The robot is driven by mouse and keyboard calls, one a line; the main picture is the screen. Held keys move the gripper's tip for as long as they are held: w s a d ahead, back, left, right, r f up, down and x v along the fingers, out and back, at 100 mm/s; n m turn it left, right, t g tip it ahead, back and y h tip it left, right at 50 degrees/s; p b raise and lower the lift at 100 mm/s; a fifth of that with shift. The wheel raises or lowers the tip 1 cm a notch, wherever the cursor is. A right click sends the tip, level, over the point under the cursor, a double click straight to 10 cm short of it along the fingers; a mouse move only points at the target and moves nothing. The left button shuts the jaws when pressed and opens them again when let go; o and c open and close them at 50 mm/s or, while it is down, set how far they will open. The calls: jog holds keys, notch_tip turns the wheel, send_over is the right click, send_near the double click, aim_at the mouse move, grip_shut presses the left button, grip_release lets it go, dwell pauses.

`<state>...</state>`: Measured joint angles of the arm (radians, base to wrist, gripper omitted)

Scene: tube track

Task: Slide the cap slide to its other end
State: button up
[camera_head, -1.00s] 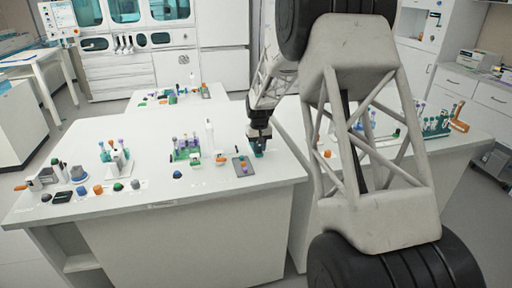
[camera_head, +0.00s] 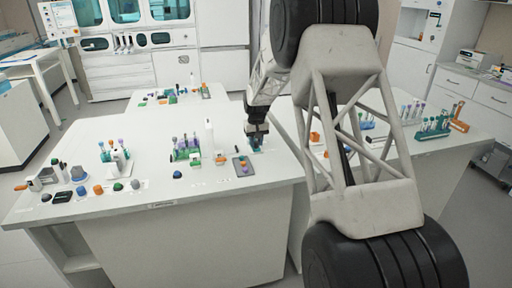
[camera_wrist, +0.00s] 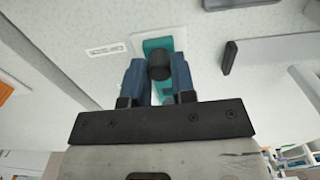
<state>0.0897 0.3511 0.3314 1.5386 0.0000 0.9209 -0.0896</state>
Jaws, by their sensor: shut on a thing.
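The cap slide shows in the wrist view as a dark round knob (camera_wrist: 160,67) on a teal track (camera_wrist: 157,44). My gripper (camera_wrist: 160,75) has its two blue fingers on either side of the knob, shut on it. The fingers and the gripper body hide part of the track. In the head view my gripper (camera_head: 256,134) reaches down to the teal piece (camera_head: 256,148) near the right edge of the white table. The knob is too small to make out there.
A white bottle (camera_head: 210,138) and a green tube rack (camera_head: 186,155) stand further left. Another table with racks (camera_head: 433,131) is at the right. A pale label (camera_wrist: 107,50) lies beside the track.

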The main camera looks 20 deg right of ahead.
jog(key=o, duration=0.5)
jog(key=shift+r, duration=0.2)
jog(key=shift+r, duration=2.35)
